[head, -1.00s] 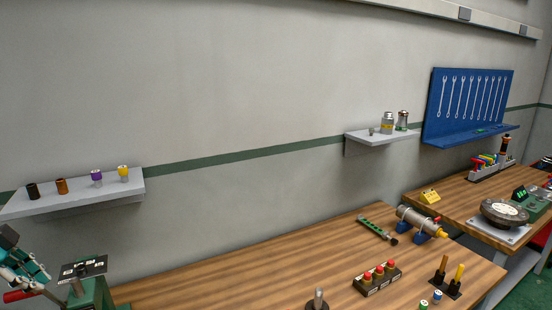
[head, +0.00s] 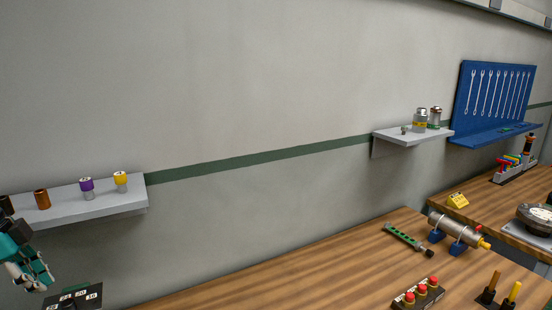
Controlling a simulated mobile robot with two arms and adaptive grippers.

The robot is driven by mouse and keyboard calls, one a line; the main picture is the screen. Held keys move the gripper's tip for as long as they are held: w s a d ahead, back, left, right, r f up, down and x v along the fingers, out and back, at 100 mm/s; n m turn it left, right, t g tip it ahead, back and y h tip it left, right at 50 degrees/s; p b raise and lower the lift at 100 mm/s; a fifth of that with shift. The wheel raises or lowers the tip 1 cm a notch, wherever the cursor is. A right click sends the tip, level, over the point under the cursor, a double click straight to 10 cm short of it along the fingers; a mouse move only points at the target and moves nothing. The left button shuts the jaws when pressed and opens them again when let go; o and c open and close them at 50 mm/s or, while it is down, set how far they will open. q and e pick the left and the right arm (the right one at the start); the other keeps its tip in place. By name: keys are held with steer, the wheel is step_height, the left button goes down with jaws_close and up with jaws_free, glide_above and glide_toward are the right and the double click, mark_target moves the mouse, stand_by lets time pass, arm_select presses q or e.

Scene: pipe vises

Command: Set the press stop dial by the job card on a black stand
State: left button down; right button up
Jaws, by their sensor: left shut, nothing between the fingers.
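A black plate with white number labels (head: 75,297), which looks like the dial plate, is at the bottom left, cut off by the picture edge. Its pointer or knob cannot be made out. My left gripper (head: 36,276), with teal and grey fingers, is at the left edge, shut and empty. It appears just above and left of the plate in the picture; I cannot tell whether they touch. I cannot make out a job card on a black stand. My right gripper is not in view.
A grey wall shelf (head: 95,208) with several small capped cylinders is near my left gripper. The wooden bench (head: 270,290) holds a red-button box (head: 418,296), a green bar (head: 405,238) and a metal cylinder (head: 454,228). The bench's middle is clear.

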mark_target(52, 303)
arm_select(q)
steer(key=x, duration=0.1)
steer(key=b+x, duration=0.1)
steer(key=x, duration=0.1)
steer(key=shift+s+a+f+b, duration=0.2)
steer(key=shift+a+f+b, duration=0.1)
steer(key=shift+f, duration=0.1)
step_height(52, 303, down, 2)
steer(key=shift+w+a+f+b, duration=0.1)
steer(key=shift+w+b, duration=0.05)
steer(key=shift+b, duration=0.75)
steer(key=shift+f, duration=0.4)
steer(key=shift+b, duration=0.3)
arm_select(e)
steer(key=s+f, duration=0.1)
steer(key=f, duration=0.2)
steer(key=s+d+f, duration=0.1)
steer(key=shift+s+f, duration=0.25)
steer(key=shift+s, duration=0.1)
arm_select(q)
steer(key=shift+w+d+b, duration=0.15)
steer(key=shift+d+b, duration=0.15)
steer(key=shift+d, duration=0.1)
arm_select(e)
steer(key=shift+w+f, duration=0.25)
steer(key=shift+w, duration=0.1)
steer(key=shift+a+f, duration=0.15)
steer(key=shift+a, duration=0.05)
